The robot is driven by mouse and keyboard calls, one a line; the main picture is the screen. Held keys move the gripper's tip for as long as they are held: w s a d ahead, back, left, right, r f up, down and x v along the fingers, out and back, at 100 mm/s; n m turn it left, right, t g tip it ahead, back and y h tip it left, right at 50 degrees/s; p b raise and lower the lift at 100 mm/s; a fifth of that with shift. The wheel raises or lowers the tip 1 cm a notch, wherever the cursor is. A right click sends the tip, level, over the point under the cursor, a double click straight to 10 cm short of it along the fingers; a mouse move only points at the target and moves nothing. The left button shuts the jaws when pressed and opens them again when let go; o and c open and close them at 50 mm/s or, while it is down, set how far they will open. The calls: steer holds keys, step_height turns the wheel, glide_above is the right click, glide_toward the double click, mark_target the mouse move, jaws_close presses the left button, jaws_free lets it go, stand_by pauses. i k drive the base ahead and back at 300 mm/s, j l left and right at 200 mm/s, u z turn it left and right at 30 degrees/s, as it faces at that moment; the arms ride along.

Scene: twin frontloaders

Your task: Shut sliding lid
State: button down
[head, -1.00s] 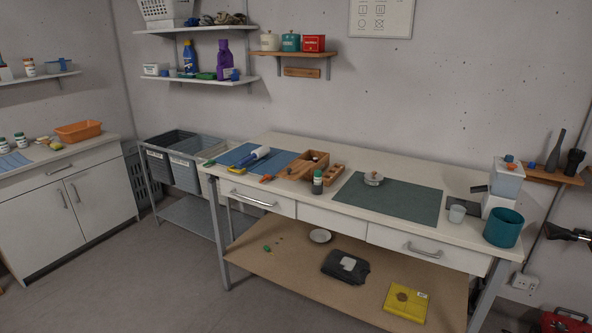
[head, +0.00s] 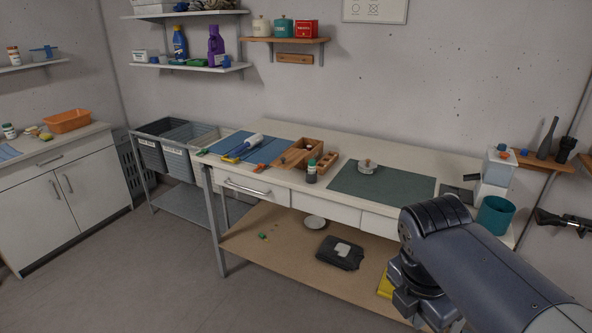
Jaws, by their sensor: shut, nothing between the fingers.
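A wooden box (head: 312,146) stands at the back of the workbench, right of the blue mat. A flat wooden piece, which looks like its sliding lid (head: 291,158), sticks out toward the front left, and part of the dark inside shows. The box is small here, so the exact gap is hard to tell. My arm reaches in from the lower right, in front of the bench and well apart from the box. Its wrist end points down past the bottom edge, and the fingers of my gripper are not visible.
A dark bottle (head: 311,172) and a small wooden block (head: 327,163) stand close to the box's right front. Tools lie on the blue mat (head: 262,150) to its left. The green mat (head: 385,185) is mostly clear. A teal pot (head: 495,216) stands at the right end.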

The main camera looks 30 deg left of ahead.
mark_target(290, 158)
steer(key=i+j+u, duration=0.15)
steer(key=i+j, duration=0.35)
steer(key=i+j+u, duration=0.15)
steer(key=i+j, duration=0.35)
steer(key=i+j+u, duration=0.15)
steer(key=i+j, duration=0.25)
steer(key=i, duration=0.2)
steer(key=i+j+u, duration=0.15)
steer(key=i+j, duration=0.2)
steer(key=i, duration=0.25)
